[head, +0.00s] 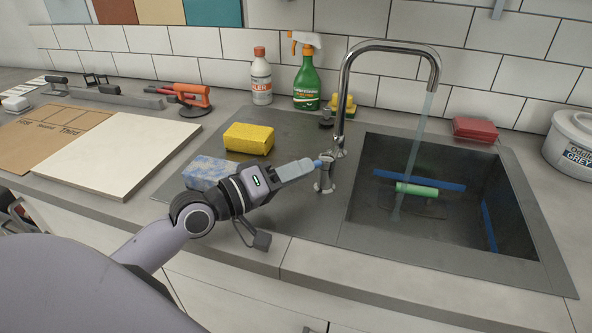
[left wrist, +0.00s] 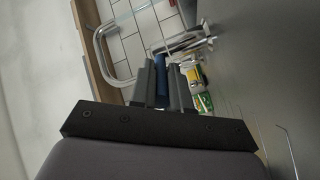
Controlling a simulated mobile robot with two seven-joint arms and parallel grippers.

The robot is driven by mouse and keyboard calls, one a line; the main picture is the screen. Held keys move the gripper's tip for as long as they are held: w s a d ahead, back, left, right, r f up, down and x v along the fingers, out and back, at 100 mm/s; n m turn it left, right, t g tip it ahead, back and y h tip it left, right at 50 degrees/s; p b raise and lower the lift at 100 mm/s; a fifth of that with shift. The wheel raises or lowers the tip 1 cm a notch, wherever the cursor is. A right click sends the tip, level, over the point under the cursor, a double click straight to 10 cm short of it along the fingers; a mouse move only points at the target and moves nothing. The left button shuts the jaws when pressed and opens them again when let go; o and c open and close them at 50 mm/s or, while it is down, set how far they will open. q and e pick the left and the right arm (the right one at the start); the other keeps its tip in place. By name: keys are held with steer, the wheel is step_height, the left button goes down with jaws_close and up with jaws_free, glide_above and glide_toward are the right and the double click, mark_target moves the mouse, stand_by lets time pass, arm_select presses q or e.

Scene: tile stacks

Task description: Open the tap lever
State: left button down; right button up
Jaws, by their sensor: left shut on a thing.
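The chrome tap (head: 346,100) stands behind the sink's left edge with its tall spout arching right. A stream of water (head: 411,150) runs from the spout into the sink. The tap lever (head: 321,163) has a blue grip and sits on a short chrome post left of the tap. My left gripper (head: 312,166) reaches in from the left and is shut on the lever. In the left wrist view the blue lever (left wrist: 180,72) shows between the fingers of the gripper (left wrist: 166,88). My right gripper is not in view.
The sink basin (head: 373,207) holds a green roll (head: 417,189). A yellow sponge (head: 249,138) and a blue-white sponge (head: 209,172) lie left of the lever. A green spray bottle (head: 307,80) and a white bottle (head: 261,78) stand behind. A red sponge (head: 475,129) lies at the sink's back right.

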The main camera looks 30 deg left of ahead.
arm_select(q)
steer(key=c, duration=1.1)
jaws_free()
steer(key=b+v, duration=0.1)
steer(key=v, duration=0.4)
steer(key=shift+s+a+f+b, duration=0.1)
steer(key=shift+s+a+b, duration=0.05)
steer(key=shift+s+b, duration=0.2)
steer(key=shift+s+a, duration=0.25)
steer(key=shift+s, duration=0.35)
